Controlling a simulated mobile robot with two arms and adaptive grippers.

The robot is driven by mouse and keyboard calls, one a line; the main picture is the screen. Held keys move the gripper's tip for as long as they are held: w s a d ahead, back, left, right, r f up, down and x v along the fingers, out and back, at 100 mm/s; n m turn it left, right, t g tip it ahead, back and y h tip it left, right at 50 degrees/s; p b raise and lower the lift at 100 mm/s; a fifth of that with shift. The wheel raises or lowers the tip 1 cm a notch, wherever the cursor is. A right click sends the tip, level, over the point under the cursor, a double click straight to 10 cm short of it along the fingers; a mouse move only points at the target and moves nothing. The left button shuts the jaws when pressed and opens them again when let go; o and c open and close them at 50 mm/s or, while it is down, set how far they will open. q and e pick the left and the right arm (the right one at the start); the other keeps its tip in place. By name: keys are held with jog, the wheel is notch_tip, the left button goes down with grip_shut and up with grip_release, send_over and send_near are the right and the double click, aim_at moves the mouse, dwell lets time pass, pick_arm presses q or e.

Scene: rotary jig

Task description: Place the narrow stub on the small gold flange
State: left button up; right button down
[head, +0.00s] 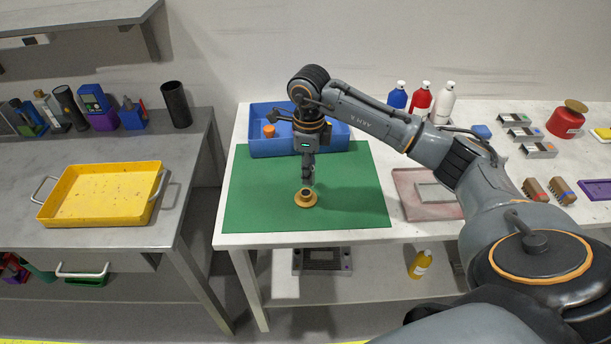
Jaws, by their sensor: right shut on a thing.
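The small gold flange (305,200) lies on the green mat (255,190), with a short raised ring at its middle. My right gripper (308,179) points straight down just above the flange. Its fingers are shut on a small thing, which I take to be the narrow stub. The fingers mostly hide it, and I cannot tell whether it touches the flange. My left gripper is not in view.
A blue bin (257,148) with an orange part (269,131) stands behind the mat. A pinkish tray (408,190) lies right of the mat. Bottles (420,100) stand at the back. A yellow tray (100,215) sits on the left bench. The mat around the flange is clear.

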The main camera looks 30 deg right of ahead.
jog(key=f, duration=0.1)
jog(key=f+p, duration=0.1)
jog(key=f, duration=0.1)
jog(key=shift+w+a+p, duration=0.3)
jog(key=shift+p, duration=0.1)
jog(key=shift+f, duration=0.55)
jog(key=shift+f, duration=0.1)
jog(key=c, duration=1.1)
grip_release()
